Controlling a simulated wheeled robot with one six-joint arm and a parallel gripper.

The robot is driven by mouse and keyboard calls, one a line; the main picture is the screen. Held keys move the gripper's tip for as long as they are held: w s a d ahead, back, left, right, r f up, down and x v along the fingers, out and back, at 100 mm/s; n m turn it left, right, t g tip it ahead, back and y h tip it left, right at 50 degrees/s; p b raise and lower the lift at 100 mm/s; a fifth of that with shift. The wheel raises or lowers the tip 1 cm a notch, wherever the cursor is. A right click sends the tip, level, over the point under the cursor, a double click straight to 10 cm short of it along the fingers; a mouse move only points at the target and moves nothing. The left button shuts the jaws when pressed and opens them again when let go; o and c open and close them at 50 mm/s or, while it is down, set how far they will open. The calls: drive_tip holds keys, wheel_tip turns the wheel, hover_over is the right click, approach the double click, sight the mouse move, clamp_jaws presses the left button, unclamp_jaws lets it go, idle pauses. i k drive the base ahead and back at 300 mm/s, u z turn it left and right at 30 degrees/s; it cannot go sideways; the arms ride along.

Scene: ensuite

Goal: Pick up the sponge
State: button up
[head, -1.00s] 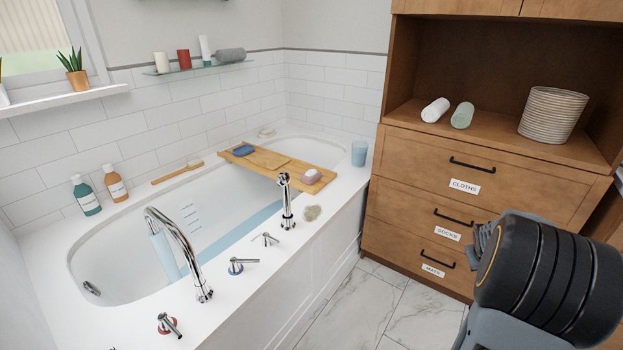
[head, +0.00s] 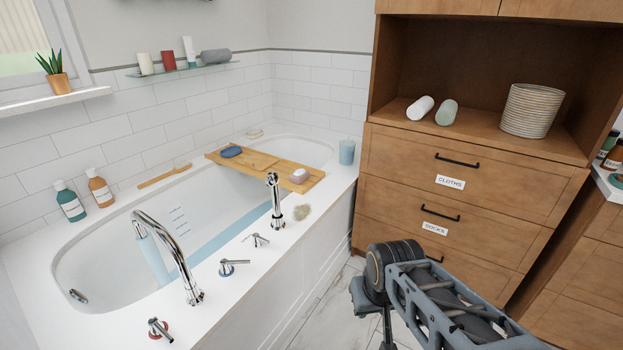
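A small tan, rough-looking lump (head: 302,212), which looks like the sponge, lies on the white rim of the bathtub, just right of the upright chrome hand shower (head: 274,200). A blue oval item (head: 231,152) lies on the wooden bath tray; I cannot tell whether it is a sponge or something else. My arm enters at the lower right, with its joint in front of the drawers, apart from the tub. My gripper cannot be made out; only arm links show.
The wooden tray (head: 262,162) spans the tub and also holds a pink soap (head: 299,175). A blue cup (head: 347,152) stands on the rim's far corner. Chrome taps line the near rim. The wooden drawer cabinet (head: 462,200) stands at right; marble floor shows between it and the tub.

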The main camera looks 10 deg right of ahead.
sight(298, 177)
drive_tip(key=z, duration=0.4)
drive_tip(key=k, duration=0.5)
drive_tip(key=z, duration=0.75)
drive_tip(key=i, duration=1.35)
drive_tip(key=u, duration=0.65)
drive_tip(key=i, duration=0.9)
drive_tip(key=u, duration=1.35)
drive_tip(key=i, duration=0.45)
drive_tip(key=u, duration=0.4)
